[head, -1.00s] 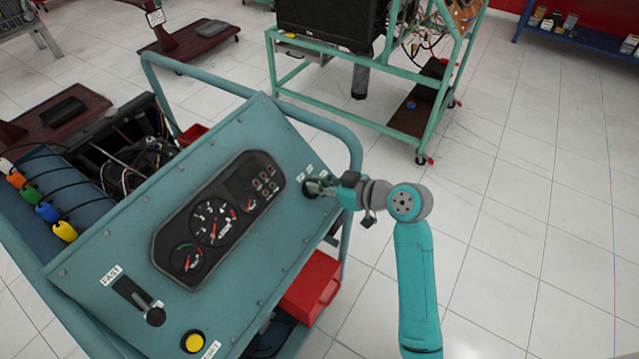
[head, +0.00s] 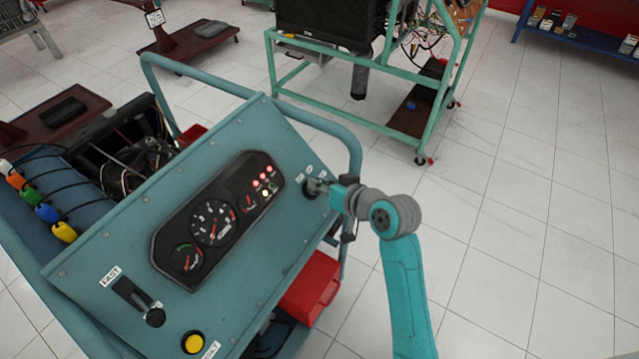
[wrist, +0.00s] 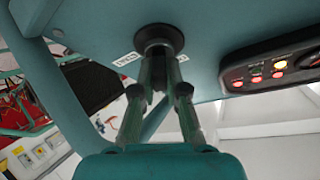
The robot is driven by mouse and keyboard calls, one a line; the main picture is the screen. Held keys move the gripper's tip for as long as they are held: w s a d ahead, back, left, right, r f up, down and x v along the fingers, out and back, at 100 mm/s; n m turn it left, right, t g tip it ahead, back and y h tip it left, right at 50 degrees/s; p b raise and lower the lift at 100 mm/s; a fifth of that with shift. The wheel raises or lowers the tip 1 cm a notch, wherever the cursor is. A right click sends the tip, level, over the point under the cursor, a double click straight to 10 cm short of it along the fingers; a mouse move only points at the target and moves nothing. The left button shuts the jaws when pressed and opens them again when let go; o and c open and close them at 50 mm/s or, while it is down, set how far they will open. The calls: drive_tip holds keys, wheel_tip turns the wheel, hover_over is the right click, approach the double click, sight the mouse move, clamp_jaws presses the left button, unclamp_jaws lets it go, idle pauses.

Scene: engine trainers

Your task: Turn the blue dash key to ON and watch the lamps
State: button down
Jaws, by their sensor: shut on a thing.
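The dash key switch (wrist: 158,38) sits on the blue-green dash panel (head: 130,240), a dark round collar in the wrist view. My gripper (head: 322,187) reaches it from the right at the panel's upper right. In the wrist view my gripper (wrist: 160,62) has both fingers closed together at the collar, shut on the key. The key itself is hidden between the fingers. Several warning lamps (head: 264,180) on the instrument cluster (head: 170,235) glow red and white. Lit lamps (wrist: 280,65) also show in the wrist view.
A throttle lever (head: 155,317) and a yellow button (head: 193,342) are on the panel's lower part. A blue tube frame (head: 330,135) runs behind the panel. A red box (head: 312,285) sits under it. Another green engine stand (head: 430,130) is behind. The floor at right is clear.

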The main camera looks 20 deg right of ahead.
drive_tip(key=shift+f+m+h, duration=0.1)
drive_tip(key=shift+m+h, duration=0.5)
drive_tip(key=shift+m, duration=0.6)
drive_tip(key=c, duration=1.2)
unclamp_jaws()
drive_tip(key=v, duration=1.2)
